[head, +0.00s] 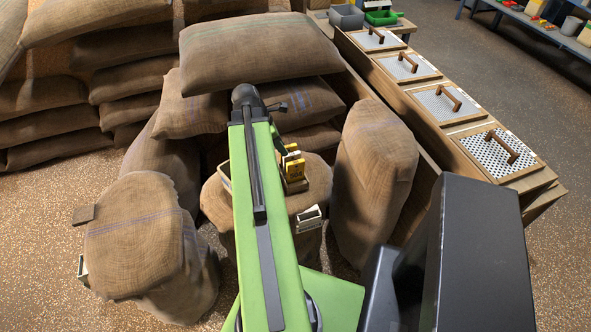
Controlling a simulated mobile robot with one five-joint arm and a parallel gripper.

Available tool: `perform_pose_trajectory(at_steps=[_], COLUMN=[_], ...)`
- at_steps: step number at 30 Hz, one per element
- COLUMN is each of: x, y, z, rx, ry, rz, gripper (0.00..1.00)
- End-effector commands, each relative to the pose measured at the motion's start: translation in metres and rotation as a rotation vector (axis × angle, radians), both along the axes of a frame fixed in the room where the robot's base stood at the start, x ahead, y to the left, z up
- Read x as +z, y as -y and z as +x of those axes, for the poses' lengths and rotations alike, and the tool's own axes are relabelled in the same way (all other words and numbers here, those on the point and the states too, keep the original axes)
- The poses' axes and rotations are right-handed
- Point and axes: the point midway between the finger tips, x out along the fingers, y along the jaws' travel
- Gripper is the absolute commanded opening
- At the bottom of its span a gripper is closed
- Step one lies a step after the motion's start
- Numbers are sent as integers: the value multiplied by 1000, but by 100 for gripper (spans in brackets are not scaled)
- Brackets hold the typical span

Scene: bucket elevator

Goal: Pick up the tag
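A small stack of yellow tag-like pieces (294,163) with dark markings stands in a wooden holder on top of the middle upright sack (252,222). I cannot tell whether one of these is the task's tag. My green arm reaches over this sack, and its dark end lies just beyond and left of the yellow pieces. A small dark part of my gripper (279,107) shows to the right of the arm's end. The fingers are mostly hidden, so whether they are open or hold anything cannot be told.
Another upright sack (371,165) stands right. Stacked sacks (255,52) fill the back. A wooden bin row (505,150) with handled perforated lids runs along the right.

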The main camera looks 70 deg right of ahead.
Motion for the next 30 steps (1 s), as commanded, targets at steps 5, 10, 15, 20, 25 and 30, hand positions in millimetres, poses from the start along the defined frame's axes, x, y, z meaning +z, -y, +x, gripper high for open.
perform_pose_trajectory(at_steps=[5, 10, 15, 20, 25, 30], x=[-5, -32, -68, -101, -117, -116], y=[2, 7, 16, 24, 30, 30], z=[-2, -8, -18, -28, -35, -36], rx=[4, 2, 4, 4, 5, 5], ry=[-3, -2, -2, -2, -2, -1], rz=[2, 1, 1, 1, 1, 1], gripper=[27, 27, 27, 27, 27, 27])
